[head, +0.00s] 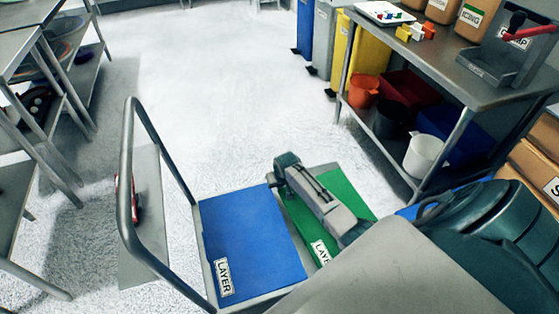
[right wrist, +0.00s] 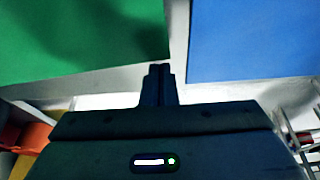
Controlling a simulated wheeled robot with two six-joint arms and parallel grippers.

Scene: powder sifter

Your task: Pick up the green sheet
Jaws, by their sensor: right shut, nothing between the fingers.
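The green sheet (head: 348,188) lies flat beside a blue sheet (head: 250,243), with a white label reading "LAYE" partly covered by my right arm. In the right wrist view the green sheet (right wrist: 70,40) fills the upper left and the blue sheet (right wrist: 255,40) the upper right. My right gripper (head: 276,181) is over the far left part of the green sheet, near the gap between the sheets. In the right wrist view its fingers (right wrist: 160,78) are together and empty, by a pale strip. Whether they touch anything is unclear. My left gripper is out of view.
The blue sheet is on a cart with a grey handle (head: 127,165). A metal table (head: 455,80) at right carries boxes and small blocks, with an orange bucket (head: 363,90) and white bucket (head: 424,155) below. Metal racks stand at left. The floor beyond is clear.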

